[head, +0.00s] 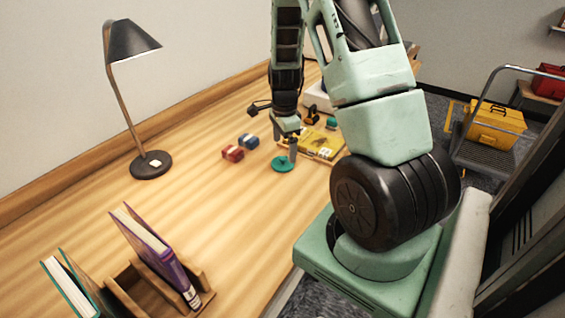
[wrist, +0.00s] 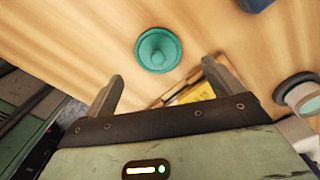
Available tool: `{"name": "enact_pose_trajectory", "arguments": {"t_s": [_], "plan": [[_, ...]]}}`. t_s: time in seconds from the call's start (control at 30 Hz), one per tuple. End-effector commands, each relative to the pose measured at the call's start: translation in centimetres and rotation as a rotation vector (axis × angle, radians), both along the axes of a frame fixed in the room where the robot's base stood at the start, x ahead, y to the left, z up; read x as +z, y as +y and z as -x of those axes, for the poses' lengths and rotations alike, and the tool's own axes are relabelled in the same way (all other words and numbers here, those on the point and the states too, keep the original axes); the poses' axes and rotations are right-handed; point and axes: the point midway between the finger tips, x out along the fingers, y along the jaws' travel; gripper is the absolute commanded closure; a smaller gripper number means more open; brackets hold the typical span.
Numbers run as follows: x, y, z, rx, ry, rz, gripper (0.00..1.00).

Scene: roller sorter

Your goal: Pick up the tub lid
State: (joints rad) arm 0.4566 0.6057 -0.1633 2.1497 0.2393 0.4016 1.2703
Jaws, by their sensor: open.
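The tub lid is a round teal disc with a raised knob in its middle. It lies flat on the wooden desk in the head view (head: 283,163), right by my gripper (head: 291,150), which points down over the desk. In the wrist view the lid (wrist: 158,49) sits beyond my fingertips, roughly centred between them. My gripper (wrist: 163,75) is open there, with its two grey fingers wide apart and nothing between them. I cannot tell the exact height of the fingertips above the desk.
A wooden tray (head: 318,157) with a yellow item lies just right of the lid. Red (head: 232,153) and blue (head: 248,141) blocks sit to its left. A black lamp (head: 150,166) and a book rack (head: 150,285) stand farther left. The desk between is clear.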

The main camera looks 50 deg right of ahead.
Motion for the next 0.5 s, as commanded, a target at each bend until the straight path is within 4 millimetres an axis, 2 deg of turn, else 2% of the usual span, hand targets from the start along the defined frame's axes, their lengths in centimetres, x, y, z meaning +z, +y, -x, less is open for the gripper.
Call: {"name": "enact_pose_trajectory", "arguments": {"t_s": [0.3,0.5], "plan": [[-4.0,0.6,-0.1,0.000,0.004,-0.002,0.08],[-4.9,0.6,-0.1,0.000,0.001,0.000,0.08]]}}
